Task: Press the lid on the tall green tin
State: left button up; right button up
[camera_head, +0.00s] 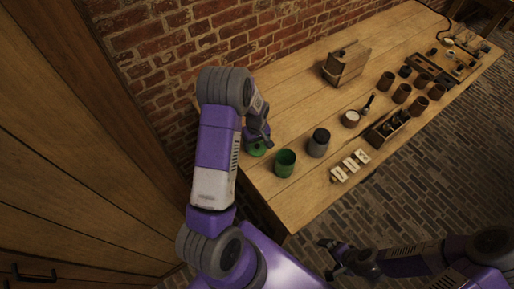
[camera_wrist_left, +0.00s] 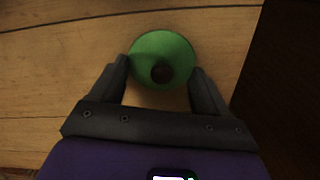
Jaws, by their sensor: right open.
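A green tin (camera_head: 285,163) stands upright and open near the front left of the wooden table. A green lid (camera_head: 256,150) with a dark knob lies on the table to its left, partly hidden by my left gripper. In the left wrist view the round lid (camera_wrist_left: 150,47) and its knob (camera_wrist_left: 161,72) show between and beyond the fingertips. My left gripper (camera_wrist_left: 160,75) is above the lid with its fingers spread, and the knob is clear of both fingers. My right gripper (camera_head: 333,258) is open and empty, off the table's front edge.
A grey tin (camera_head: 318,147) with a dark top stands right of the green tin. White pieces (camera_head: 350,166), a small bowl (camera_head: 351,119), a filled tray (camera_head: 388,128), several brown cups and a wooden box (camera_head: 346,66) occupy the table further right. A brick wall runs behind.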

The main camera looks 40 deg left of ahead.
aim_at(256, 144)
pick_arm(q)
jog(key=shift+c, duration=1.2)
jog(key=shift+r, duration=0.15)
notch_tip(256, 144, up, 10)
jog(key=p, duration=0.1)
